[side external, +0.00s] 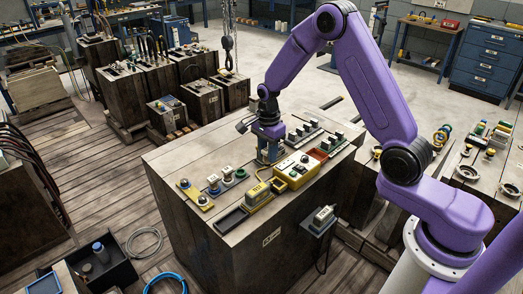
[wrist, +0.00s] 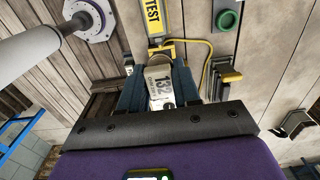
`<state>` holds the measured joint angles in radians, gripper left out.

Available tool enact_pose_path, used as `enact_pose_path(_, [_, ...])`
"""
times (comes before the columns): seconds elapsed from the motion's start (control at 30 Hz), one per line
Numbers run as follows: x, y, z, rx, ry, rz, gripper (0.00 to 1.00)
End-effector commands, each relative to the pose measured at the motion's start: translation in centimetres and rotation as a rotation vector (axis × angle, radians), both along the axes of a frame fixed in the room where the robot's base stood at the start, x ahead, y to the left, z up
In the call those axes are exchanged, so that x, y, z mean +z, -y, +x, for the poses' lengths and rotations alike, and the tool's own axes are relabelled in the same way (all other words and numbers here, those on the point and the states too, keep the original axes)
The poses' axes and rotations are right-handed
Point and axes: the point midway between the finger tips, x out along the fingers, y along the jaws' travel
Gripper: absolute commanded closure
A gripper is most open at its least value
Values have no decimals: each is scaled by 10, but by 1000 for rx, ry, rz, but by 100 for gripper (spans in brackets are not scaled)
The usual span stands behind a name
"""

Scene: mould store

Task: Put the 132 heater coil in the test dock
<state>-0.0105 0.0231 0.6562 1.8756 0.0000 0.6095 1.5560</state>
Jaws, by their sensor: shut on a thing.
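The 132 heater coil (wrist: 160,92) carries a white label reading "132" in the wrist view. My gripper (wrist: 158,72) is shut on it, with one dark blue finger on each side. In the side external view my gripper (side external: 268,157) points down over the middle of the wooden block top, and the coil is too small and covered to make out there. The test dock (side external: 257,194) is a yellow piece marked TEST near the block's front edge. Its yellow TEST label (wrist: 153,17) shows beyond the fingertips in the wrist view, apart from the coil.
A yellow control box (side external: 297,170) stands right beside the gripper, with a yellow cable (wrist: 203,43) near the dock. Several small parts stand in a rack (side external: 304,132) behind. A yellow plate with knobs (side external: 194,196) lies left. A dark tray (side external: 231,220) lies at the front edge.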

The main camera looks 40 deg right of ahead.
Motion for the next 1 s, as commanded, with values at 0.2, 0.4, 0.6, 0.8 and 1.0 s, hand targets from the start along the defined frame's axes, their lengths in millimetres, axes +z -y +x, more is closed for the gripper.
enact_pose_path(0.2, [-31,31,-3,-6,-5,0,100])
enact_pose_path(0.4, [-50,48,-4,-3,-1,0,100])
enact_pose_path(0.6, [-62,49,-3,-2,-1,0,100])
enact_pose_path(0.8, [-79,49,-4,-2,-2,0,100])
enact_pose_path(1.0, [-94,48,-3,-2,-1,0,100])
